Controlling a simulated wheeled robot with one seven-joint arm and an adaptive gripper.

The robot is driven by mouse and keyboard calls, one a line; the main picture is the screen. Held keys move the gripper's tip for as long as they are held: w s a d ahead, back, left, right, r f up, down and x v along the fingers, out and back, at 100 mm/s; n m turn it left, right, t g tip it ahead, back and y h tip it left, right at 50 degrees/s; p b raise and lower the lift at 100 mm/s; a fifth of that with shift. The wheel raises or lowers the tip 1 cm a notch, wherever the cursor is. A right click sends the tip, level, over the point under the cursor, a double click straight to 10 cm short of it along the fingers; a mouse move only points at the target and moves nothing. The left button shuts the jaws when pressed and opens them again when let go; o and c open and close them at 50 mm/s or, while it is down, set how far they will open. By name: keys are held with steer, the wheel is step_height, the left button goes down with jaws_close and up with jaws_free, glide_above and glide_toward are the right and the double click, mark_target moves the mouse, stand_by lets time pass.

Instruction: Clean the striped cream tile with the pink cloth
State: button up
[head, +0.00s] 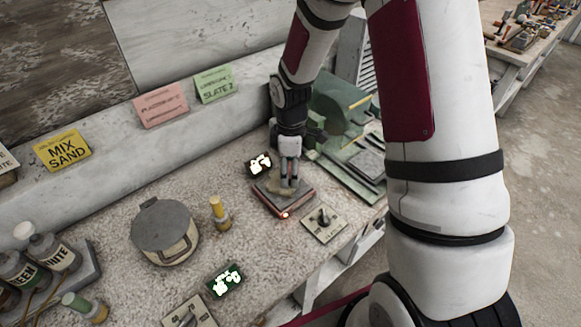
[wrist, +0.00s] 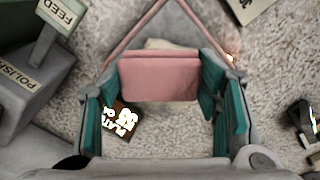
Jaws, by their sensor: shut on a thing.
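My gripper (wrist: 160,90) is shut on the folded pink cloth (wrist: 160,75), which is held between its green pads in the wrist view. In the head view my gripper (head: 289,184) is low over a flat square slab (head: 304,195) with a reddish edge. A pale cream patch (head: 274,185) shows below the fingers, and it also shows behind the cloth in the wrist view (wrist: 172,44). I cannot make out stripes on the slab, and the cloth hides part of it. I cannot tell whether the cloth touches it.
A dark card with white lettering (head: 260,163) lies close beside the slab. A dial plate (head: 324,224) is in front, and a green machine (head: 345,140) is at right.

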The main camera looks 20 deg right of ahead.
steer(key=shift+f, duration=0.25)
steer(key=shift+s, duration=0.15)
steer(key=shift+s+a+r+p, duration=0.15)
steer(key=shift+s+a+p, duration=0.05)
steer(key=shift+s+p, duration=0.15)
steer(key=shift+s+a, duration=0.3)
steer(key=shift+s, duration=0.2)
steer(key=shift+f, duration=0.2)
steer(key=shift+w+d+r+b, duration=0.15)
steer(key=shift+w+d, duration=0.2)
steer(key=shift+w, duration=0.3)
steer(key=shift+w+d+f+b, duration=0.1)
steer(key=shift+w+d+b, duration=0.15)
steer(key=shift+w, duration=0.4)
steer(key=shift+w+d+r+b, duration=0.1)
steer(key=shift+w+d, duration=0.3)
steer(key=shift+w, duration=0.25)
steer(key=shift+s, duration=0.1)
